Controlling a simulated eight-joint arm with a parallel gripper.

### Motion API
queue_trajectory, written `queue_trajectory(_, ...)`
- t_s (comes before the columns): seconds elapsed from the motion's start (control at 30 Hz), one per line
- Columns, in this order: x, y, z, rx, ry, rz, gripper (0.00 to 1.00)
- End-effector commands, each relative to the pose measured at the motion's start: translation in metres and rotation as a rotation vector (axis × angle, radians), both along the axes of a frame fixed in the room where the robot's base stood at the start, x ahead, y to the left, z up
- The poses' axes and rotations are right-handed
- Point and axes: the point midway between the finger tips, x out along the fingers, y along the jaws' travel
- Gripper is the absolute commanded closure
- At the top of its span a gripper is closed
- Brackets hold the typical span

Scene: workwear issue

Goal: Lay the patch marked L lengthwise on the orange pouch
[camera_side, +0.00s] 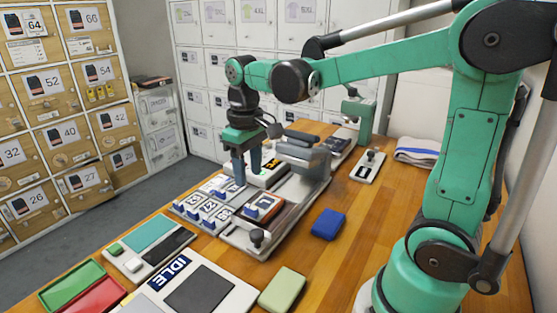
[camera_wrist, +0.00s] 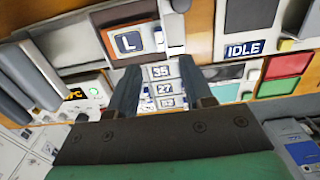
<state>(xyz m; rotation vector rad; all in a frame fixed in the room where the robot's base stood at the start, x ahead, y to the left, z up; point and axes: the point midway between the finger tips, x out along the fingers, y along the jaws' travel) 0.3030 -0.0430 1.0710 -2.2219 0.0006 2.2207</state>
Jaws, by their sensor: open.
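The patch marked L (camera_wrist: 128,42) is white with a dark blue field and lies flat on the orange pouch (camera_wrist: 104,42) in the wrist view. Orange shows along the pouch's edge, with a dark brown area beside the patch. In the side view the patch (camera_side: 264,203) lies on the pouch at the front end of the grey press. My gripper (camera_side: 246,180) is open and points down above the patch tray, left of the pouch and apart from it. In the wrist view my gripper (camera_wrist: 158,98) has nothing between its fingers.
A tray of numbered patches (camera_side: 207,222) lies below my gripper. The grey press (camera_side: 303,152) stands behind the pouch. A blue block (camera_side: 328,223), a green block (camera_side: 283,289), an IDLE panel (camera_side: 203,291), and green and red trays (camera_side: 72,284) lie around. The table's right front is fairly clear.

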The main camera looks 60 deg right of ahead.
Motion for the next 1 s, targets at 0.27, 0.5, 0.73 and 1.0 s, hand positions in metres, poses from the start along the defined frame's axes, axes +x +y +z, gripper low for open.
queue_trajectory(0.27,0.000,0.000,0.036,0.000,0.000,0.000,0.55)
queue_trajectory(0.5,-0.010,0.008,0.038,-0.011,-0.092,0.002,0.55)
queue_trajectory(0.73,-0.033,0.030,0.014,-0.019,-0.400,0.004,0.55)
queue_trajectory(1.0,-0.046,0.042,-0.006,-0.001,-0.611,0.001,0.55)
